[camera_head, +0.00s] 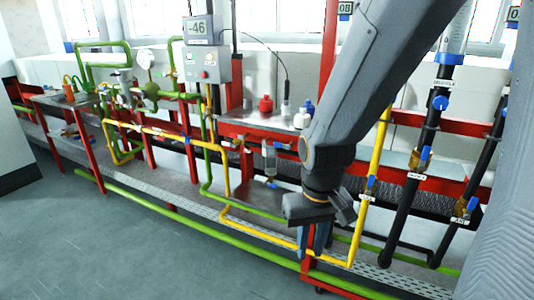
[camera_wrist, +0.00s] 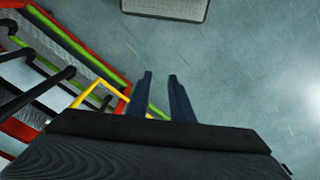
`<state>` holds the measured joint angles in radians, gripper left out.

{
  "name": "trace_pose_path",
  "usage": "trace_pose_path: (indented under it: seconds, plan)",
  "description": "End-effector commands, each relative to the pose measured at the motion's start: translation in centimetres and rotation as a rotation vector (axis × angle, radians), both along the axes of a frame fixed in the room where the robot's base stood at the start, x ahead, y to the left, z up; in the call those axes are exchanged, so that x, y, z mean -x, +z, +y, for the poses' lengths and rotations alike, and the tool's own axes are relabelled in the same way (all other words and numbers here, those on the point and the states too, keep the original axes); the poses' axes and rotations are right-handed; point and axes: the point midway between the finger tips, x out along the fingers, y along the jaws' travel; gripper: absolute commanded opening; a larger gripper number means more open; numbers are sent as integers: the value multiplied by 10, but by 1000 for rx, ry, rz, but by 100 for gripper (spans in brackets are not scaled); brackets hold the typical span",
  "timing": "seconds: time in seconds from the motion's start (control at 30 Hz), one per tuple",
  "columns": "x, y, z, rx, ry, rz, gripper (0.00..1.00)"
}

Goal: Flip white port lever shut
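I cannot pick out a lever marked as the white port; the small labels are too blurred to read. Several blue valve levers show in the head view. One blue lever (camera_head: 370,182) is on the yellow pipe (camera_head: 378,150), and another blue lever (camera_head: 425,153) is on a black pipe (camera_head: 408,215). A further blue lever (camera_head: 473,204) is on the right black pipe (camera_head: 486,168). A small blue lever (camera_head: 271,184) sits under a clear vessel (camera_head: 269,157). My gripper (camera_head: 313,256) points down in front of the rack, left of the yellow pipe. Its fingers (camera_wrist: 160,75) are apart and empty.
A grey control box (camera_head: 203,64) with a display (camera_head: 197,29) stands left of centre. Red and white bottles (camera_head: 265,104) stand on the shelf behind. Green pipe (camera_head: 170,213) runs low along the front. The floor (camera_head: 110,255) in front is clear.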

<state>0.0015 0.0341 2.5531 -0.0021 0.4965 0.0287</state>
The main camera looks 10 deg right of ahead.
Motion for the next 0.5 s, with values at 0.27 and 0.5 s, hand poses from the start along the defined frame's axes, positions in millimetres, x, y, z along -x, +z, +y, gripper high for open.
trace_pose_path:
  seconds: [0.27,0.5]
  plan:
    - [-94,-22,-19,-24,-246,-253,0]
    - [-188,-34,-36,-148,-498,-532,0]
